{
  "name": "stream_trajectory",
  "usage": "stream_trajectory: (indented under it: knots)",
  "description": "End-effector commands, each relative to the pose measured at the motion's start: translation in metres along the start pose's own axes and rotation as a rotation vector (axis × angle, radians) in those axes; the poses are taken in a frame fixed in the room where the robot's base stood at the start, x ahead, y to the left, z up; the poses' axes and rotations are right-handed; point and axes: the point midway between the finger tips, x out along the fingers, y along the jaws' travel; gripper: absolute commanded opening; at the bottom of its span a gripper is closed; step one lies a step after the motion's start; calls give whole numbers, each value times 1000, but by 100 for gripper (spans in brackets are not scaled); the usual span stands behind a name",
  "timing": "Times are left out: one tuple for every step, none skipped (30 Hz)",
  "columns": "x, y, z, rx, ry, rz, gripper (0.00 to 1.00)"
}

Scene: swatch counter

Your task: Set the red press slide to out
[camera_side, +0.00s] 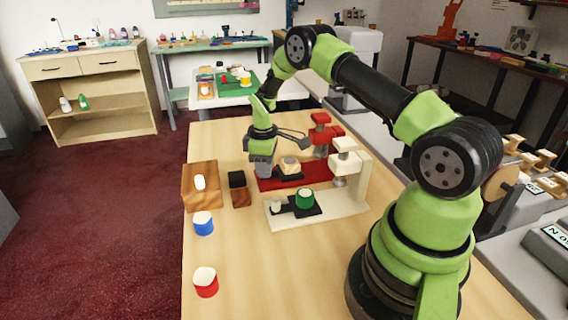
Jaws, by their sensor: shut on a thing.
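The red press (321,136) stands near the middle of the wooden table, with a flat red base (318,177) reaching left. Its dark slide (289,175) carries a beige round piece (290,163). The slide sits left of the press head, clear of the space beneath it. My gripper (262,171) points down at the slide's left end, low over the base. It appears shut on the slide's handle, which the fingers hide.
A white press (357,178) stands just in front, its black slide (317,210) carrying a green piece (304,198). A wooden block (188,190) with a white piece, a dark block (238,181), a blue pot (204,226) and a red pot (206,286) stand left. The front middle is clear.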

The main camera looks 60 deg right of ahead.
Motion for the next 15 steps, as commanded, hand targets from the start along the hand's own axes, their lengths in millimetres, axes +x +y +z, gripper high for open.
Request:
stream_trajectory:
  knots:
    - [0, -1, -5, -4, 2, 4, 0]
    - [0, -2, -7, -4, 2, 4, 0]
    - [0, -3, -8, -2, 2, 4, 0]
    - [0, -3, -8, -2, 3, 4, 0]
    - [0, -3, -9, -2, 3, 4, 0]
    - [0, -3, -9, -2, 4, 4, 0]
    - [0, -3, -9, -2, 5, 4, 0]
    - [0, -4, -9, -2, 5, 4, 0]
    - [0, -4, -10, -3, 6, 4, 0]
    - [0, -4, -10, -3, 6, 4, 0]
    - [0, -4, -10, -3, 7, 4, 0]
    - [0, -4, -10, -3, 7, 4, 28]
    - [0, -4, -10, -3, 7, 3, 35]
    - [0, -4, -10, -3, 6, 3, 42]
    - [0, -4, -9, -2, 5, 3, 47]
